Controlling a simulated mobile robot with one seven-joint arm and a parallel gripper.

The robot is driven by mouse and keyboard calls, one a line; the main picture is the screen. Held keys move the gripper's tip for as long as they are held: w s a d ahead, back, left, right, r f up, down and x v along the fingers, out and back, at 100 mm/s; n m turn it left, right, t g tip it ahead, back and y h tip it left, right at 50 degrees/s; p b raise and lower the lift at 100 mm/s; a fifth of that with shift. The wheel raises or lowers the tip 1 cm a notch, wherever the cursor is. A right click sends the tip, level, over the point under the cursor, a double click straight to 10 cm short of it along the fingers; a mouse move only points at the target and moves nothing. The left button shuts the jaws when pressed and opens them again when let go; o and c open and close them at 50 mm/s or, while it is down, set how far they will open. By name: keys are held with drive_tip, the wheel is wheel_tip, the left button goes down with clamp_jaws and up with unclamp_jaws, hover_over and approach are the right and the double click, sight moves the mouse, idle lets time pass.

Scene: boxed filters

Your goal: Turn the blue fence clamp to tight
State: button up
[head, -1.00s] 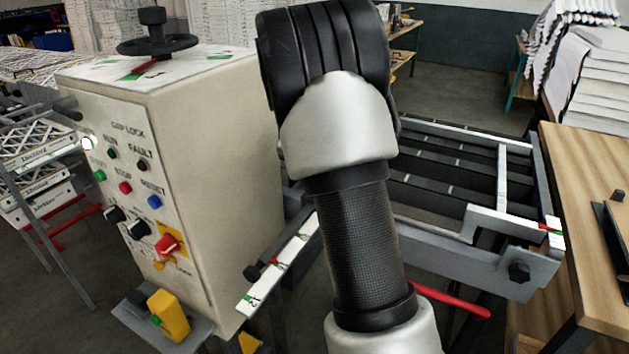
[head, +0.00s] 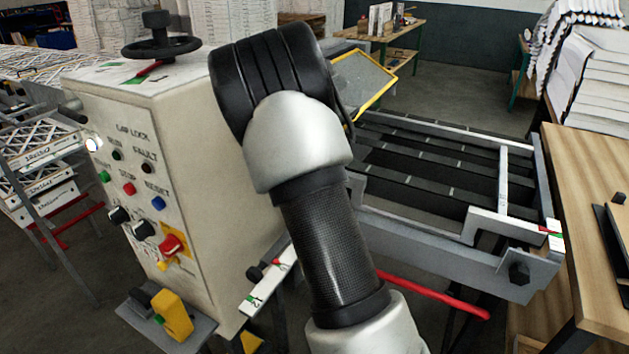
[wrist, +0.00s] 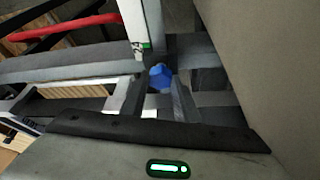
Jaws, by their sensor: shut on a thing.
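The blue fence clamp (wrist: 160,74) shows in the wrist view as a small blue knob between my fingers. My gripper (wrist: 160,88) is shut on it. A white strip with a green mark (wrist: 137,25) runs up beside the clamp. In the head view the clamp and my fingers are hidden behind my arm. A white scale strip (head: 256,292) with green and red marks shows low beside the arm there. I cannot read the clamp's setting.
A beige control cabinet (head: 215,130) with buttons and a black handwheel (head: 161,46) stands left of my arm. A slatted feed table (head: 430,165) lies to the right, with a red bar (head: 435,294) below. A yellow-framed panel (head: 362,82) is behind the arm. A wooden table (head: 590,190) is far right.

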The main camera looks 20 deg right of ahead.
drive_tip(key=o, duration=0.8)
drive_tip(key=shift+c, duration=0.2)
drive_tip(key=shift+a, duration=0.1)
drive_tip(key=v, duration=0.7)
drive_tip(key=shift+r, duration=0.2)
